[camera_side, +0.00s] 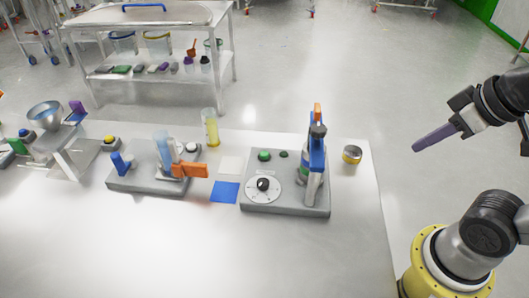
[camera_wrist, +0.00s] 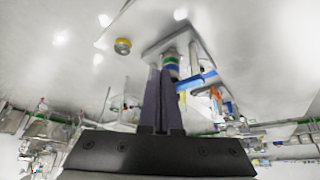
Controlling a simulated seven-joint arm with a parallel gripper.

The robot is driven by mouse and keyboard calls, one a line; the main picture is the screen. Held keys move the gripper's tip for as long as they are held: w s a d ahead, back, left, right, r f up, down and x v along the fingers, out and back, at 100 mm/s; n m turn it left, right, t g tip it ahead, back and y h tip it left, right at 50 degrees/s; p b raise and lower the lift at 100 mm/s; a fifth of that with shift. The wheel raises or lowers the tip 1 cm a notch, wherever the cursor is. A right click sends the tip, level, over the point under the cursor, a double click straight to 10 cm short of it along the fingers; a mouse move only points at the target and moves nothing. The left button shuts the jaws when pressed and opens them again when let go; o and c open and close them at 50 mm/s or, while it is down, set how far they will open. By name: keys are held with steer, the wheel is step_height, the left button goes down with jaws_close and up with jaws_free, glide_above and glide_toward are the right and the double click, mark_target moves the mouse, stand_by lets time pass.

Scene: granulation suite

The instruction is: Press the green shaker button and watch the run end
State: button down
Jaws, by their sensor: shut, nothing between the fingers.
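The grey shaker unit (camera_side: 295,209) stands near the table's right end. The green button (camera_side: 264,156) is on its top at the back left, with a smaller dark green spot (camera_side: 283,154) beside it. A white dial with a black knob (camera_side: 263,185) is in front of the button. A blue upright clamp part (camera_side: 317,160) stands on the unit's right side. My gripper (camera_side: 416,149) is shut and empty, off the table's right edge and well away from the button. In the wrist view its fingers (camera_wrist: 162,70) point towards the unit; I cannot make out the green button there.
A second grey station with an orange part (camera_side: 189,170) and a yellowish cylinder (camera_side: 210,128) stand left. Blue and white squares lie between. The table's front is clear.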

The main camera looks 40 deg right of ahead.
stand_by(0.8)
steer(key=w+a+r+m+t, duration=0.2)
steer(key=w+r, duration=0.1)
steer(key=w, duration=0.5)
steer(key=w+a+r+m+t+y, duration=0.1)
steer(key=w+r+m+t, duration=0.25)
steer(key=w, duration=0.45)
steer(key=w+a+r+m+t, duration=0.2)
steer(key=w+r, duration=0.1)
steer(key=w, duration=0.6)
steer(key=w+f+m+g+h, duration=0.2)
steer(key=w+f+m, duration=0.2)
steer(key=w+f, duration=0.35)
steer(key=a+f+g, duration=0.1)
steer(key=a+f, duration=0.1)
steer(key=f, duration=0.4)
steer(key=w+a+f+g, duration=0.1)
steer(key=a+f, duration=0.2)
steer(key=f, duration=0.4)
steer(key=shift+n, duration=0.35)
steer(key=shift+w, duration=0.1)
